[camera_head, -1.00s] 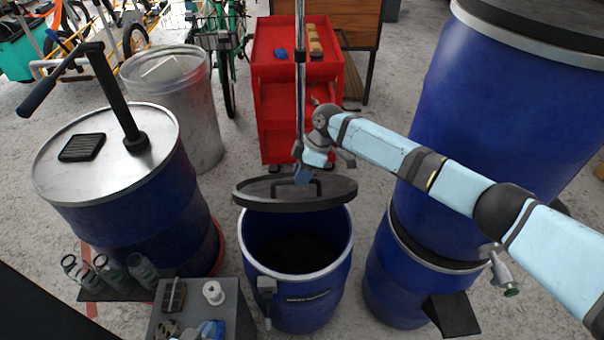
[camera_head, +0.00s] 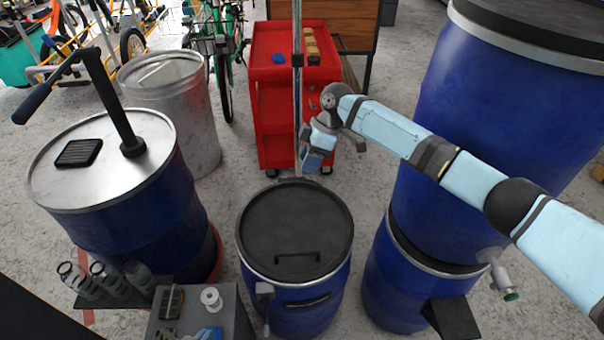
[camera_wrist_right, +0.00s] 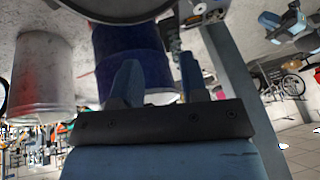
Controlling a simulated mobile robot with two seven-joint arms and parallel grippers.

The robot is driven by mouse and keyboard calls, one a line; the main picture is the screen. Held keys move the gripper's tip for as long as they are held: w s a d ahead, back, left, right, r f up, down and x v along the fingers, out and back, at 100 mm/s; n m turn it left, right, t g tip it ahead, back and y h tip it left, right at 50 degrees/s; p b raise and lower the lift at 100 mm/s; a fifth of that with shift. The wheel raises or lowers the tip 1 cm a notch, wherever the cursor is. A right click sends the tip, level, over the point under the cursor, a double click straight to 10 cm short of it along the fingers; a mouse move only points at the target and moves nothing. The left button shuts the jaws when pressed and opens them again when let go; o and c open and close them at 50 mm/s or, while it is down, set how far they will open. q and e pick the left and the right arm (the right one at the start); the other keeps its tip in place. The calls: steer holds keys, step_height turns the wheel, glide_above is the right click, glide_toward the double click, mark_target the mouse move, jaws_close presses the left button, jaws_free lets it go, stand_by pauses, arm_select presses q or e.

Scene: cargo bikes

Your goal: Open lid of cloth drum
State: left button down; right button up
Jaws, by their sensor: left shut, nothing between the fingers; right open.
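The cloth drum is most likely the blue drum (camera_head: 298,315) at the centre bottom of the head view. Its round black lid (camera_head: 290,222) lies over the top, with a black handle near the front edge. The lid looks flat and closed, and the inside of the drum is hidden. My right gripper (camera_head: 310,158) is above and behind the lid, apart from the handle. In the right wrist view its two fingers (camera_wrist_right: 157,78) stand apart with nothing held between them. My left gripper is not in view.
A blue drum with a metal top and lever (camera_head: 100,160) stands left. Stacked blue drums (camera_head: 480,130) stand right. A red cart (camera_head: 280,100) and metal bin (camera_head: 165,95) are behind. A grey stand (camera_head: 232,315) with a white spool (camera_head: 211,299) is at front left.

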steer(key=v, duration=0.7)
steer(key=shift+r, duration=0.1)
